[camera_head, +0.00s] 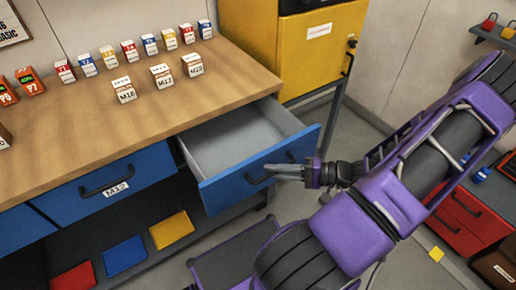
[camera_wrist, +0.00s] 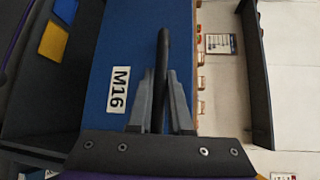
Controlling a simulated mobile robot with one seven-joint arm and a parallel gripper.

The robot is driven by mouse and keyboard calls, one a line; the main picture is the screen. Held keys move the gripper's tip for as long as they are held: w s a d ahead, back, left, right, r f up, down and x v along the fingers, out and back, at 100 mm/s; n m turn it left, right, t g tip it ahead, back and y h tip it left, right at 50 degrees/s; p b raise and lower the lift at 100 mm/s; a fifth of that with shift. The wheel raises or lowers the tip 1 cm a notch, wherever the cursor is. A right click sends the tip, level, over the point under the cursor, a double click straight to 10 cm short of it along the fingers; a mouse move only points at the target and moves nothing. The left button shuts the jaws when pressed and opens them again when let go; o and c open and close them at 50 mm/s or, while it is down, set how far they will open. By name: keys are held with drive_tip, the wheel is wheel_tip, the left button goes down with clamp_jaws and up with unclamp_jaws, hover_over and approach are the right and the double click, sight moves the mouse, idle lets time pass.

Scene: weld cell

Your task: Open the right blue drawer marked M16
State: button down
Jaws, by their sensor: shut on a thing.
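The right blue drawer (camera_head: 222,193) stands pulled out from under the wooden bench, its grey inside empty in the part I see. In the wrist view its blue front (camera_wrist: 115,45) carries a white M16 label (camera_wrist: 118,90). My gripper (camera_head: 280,169) is at the drawer front, shut on the dark bar handle (camera_wrist: 163,48). In the wrist view the two grey fingers (camera_wrist: 162,85) stand on either side of the handle. In the head view the fingers and arm hide part of the handle, and the label does not show.
A shut blue M12 drawer (camera_head: 95,187) is to the left. The wooden bench top (camera_head: 60,135) holds several small labelled blocks. Red, blue and yellow bins (camera_head: 172,231) lie on the shelf below. A yellow cabinet (camera_head: 300,55) stands behind, a red drawer unit (camera_head: 460,205) at the right.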

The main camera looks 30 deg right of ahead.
drive_tip(key=s, duration=0.6)
drive_tip(key=shift+s+d, duration=0.15)
drive_tip(key=shift+s, duration=0.25)
drive_tip(key=c, duration=0.8)
unclamp_jaws()
drive_tip(key=shift+c, duration=0.2)
drive_tip(key=v, duration=1.7)
drive_tip(key=shift+s, duration=0.2)
drive_tip(key=shift+w+d+r, duration=0.1)
drive_tip(key=shift+d, duration=0.05)
